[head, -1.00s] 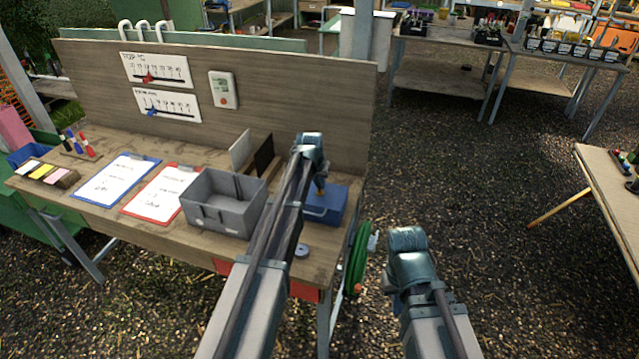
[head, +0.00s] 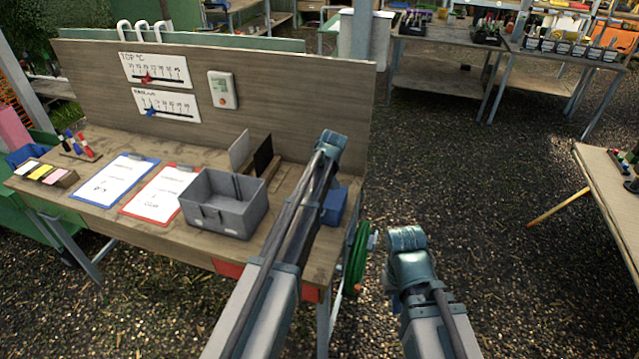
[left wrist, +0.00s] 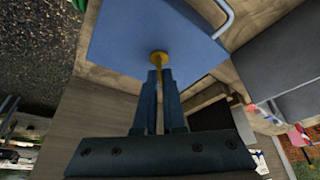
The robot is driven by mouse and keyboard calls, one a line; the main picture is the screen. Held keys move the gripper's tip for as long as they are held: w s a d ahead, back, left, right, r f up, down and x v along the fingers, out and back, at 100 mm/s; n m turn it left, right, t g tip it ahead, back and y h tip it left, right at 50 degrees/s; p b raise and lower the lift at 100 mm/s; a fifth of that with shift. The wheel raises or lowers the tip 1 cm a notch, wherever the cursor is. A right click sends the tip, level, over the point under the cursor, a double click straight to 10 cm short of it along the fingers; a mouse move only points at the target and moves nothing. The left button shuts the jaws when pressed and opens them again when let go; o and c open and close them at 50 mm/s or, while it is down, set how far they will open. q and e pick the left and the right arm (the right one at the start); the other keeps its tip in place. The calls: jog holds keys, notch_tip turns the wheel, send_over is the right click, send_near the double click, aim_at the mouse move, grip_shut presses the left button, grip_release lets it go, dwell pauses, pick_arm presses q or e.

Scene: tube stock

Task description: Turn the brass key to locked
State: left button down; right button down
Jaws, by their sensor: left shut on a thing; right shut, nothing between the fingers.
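The blue box (head: 335,207) stands at the right end of the wooden bench, largely hidden behind my left arm in the head view. In the left wrist view the blue box (left wrist: 130,30) shows its face with a round brass collar (left wrist: 158,57). The brass key is at this collar, mostly hidden between the fingers of my left gripper (left wrist: 159,80), which is shut on it. I cannot read a locked mark. My left gripper is hidden in the head view. My right gripper (head: 391,283) is shut and empty, off the bench to the right, mostly hidden by its wrist.
A grey bin (head: 222,205) stands left of my left arm. A red clipboard (head: 160,192) and a blue clipboard (head: 113,180) lie further left. A green wheel (head: 357,257) is at the bench's right end. A wooden panel (head: 290,105) rises behind.

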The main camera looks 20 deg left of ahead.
pick_arm(q)
jog(key=n+g, duration=0.1)
jog(key=n, duration=0.1)
jog(key=n+y, duration=0.1)
jog(key=n, duration=0.2)
jog(key=shift+w+d+n+g, duration=0.1)
jog(key=shift+w+n+g, duration=0.1)
jog(key=shift+n+g, duration=0.15)
jog(key=shift+n+g+y, duration=0.3)
jog(key=shift+n+g, duration=0.55)
jog(key=shift+n, duration=1.2)
jog(key=c, duration=1)
grip_release()
jog(key=shift+r, duration=0.1)
jog(key=p+v, duration=1.2)
jog(key=v, duration=0.1)
jog(key=shift+d+r+p, duration=0.2)
jog(key=shift+r+p, duration=0.05)
jog(key=shift+p, duration=0.15)
